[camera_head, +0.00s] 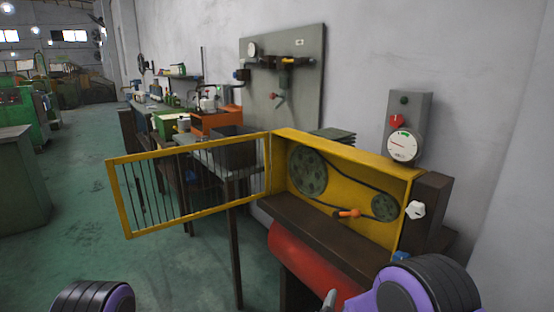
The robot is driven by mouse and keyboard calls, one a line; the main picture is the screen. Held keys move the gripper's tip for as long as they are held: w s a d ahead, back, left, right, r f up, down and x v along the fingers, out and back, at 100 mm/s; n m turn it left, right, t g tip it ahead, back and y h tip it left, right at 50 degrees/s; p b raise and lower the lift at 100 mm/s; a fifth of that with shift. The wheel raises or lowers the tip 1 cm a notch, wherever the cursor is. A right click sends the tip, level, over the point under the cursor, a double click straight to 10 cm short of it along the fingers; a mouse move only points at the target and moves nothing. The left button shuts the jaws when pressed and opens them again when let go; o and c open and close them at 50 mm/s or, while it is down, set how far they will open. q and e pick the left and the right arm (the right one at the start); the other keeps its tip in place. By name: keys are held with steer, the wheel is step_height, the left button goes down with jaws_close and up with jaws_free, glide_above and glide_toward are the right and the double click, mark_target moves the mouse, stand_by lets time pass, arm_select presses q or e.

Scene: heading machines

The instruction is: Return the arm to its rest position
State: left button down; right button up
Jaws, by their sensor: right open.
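My right arm (425,285), purple and black, shows at the bottom right, in front of the yellow machine. A small grey tip of my right gripper (330,299) shows at the bottom edge, left of that arm. Most of this gripper is cut off by the frame; it is open and I see nothing held in it. My left arm (95,297) shows only as a rounded purple and black part at the bottom left. Its gripper is outside the view.
The yellow belt housing (345,163) has its barred door (190,188) swung open to the left. An orange-handled tool (348,213) lies inside near the pulleys. A red tank (305,262) sits below. Green floor at left is clear.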

steer(key=s+d+f+n+g+y+p, duration=0.1)
steer(key=s+d+f+n+g+y, duration=0.2)
steer(key=s+f, duration=0.4)
steer(key=s+d+f+n+g+p, duration=0.1)
steer(key=s+d+f+n+g, duration=0.15)
steer(key=s+d+f, duration=0.4)
steer(key=s+d+g+p, duration=0.1)
steer(key=s+d+g, duration=0.1)
steer(key=s, duration=0.9)
steer(key=s+d+g+p, duration=0.2)
steer(key=s+g, duration=0.3)
steer(key=s, duration=0.7)
steer(key=shift+d+f, duration=0.2)
steer(key=shift+d, duration=0.1)
